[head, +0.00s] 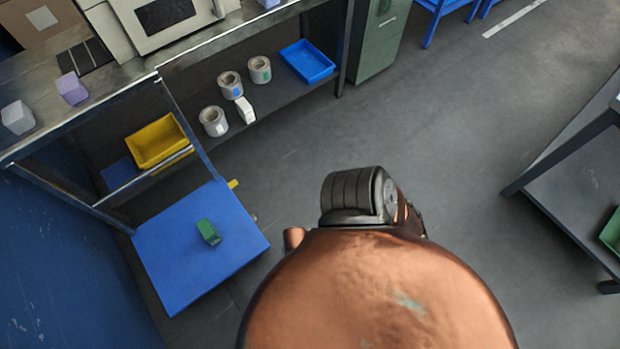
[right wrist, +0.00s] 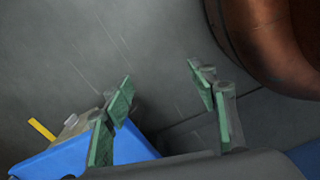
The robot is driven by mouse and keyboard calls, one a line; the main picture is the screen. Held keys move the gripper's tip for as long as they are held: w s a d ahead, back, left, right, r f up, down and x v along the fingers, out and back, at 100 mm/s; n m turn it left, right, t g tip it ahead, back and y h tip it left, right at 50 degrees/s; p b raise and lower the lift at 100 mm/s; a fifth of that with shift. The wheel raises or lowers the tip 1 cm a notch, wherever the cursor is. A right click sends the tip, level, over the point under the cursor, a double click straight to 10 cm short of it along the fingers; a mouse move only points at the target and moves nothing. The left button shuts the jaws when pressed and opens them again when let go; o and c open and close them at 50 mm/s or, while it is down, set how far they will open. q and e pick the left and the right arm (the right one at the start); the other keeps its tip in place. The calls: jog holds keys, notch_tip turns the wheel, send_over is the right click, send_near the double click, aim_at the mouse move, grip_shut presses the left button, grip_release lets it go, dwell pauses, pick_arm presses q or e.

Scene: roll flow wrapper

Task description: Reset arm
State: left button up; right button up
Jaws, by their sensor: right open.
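My right gripper (right wrist: 162,100) shows in the right wrist view. Its green-padded fingers stand wide apart with nothing between them. Grey floor lies behind the gap, and the blue platform shows behind and below the left fingers. In the head view a large copper-coloured part of my own body, with a dark ribbed joint at its top, fills the bottom middle.
A blue platform (head: 170,263) holds a green block (head: 208,232) at left. The shelf (head: 275,107) carries a yellow bin (head: 157,142), several white rolls and a blue tray (head: 308,62). A dark table (head: 570,190) stands at right. The floor between is clear.

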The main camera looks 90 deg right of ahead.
jog(key=s+m, duration=0.4)
jog(key=s, duration=0.3)
jog(key=shift+s+d+f+m, duration=0.2)
jog(key=shift+s+d+m, duration=0.1)
jog(key=shift+s, duration=0.1)
pick_arm(q)
jog(key=shift+s+a+p, duration=0.1)
jog(key=shift+s+p, duration=0.05)
jog(key=shift+p, duration=0.15)
jog(key=s+a+f+p, duration=0.1)
jog(key=s+a+p, duration=0.2)
jog(key=s+p, duration=1)
jog(key=p, duration=0.5)
jog(key=shift+s+f+m+t, duration=0.2)
jog(key=shift+m+t, duration=0.1)
jog(key=shift+m, duration=0.1)
pick_arm(e)
jog(key=s+d+f, duration=0.1)
jog(key=s+d, duration=0.1)
jog(key=s, duration=1.1)
jog(key=shift+s+d+f+n, duration=0.25)
jog(key=shift+s+d+n, duration=0.05)
jog(key=shift+d+n, duration=0.1)
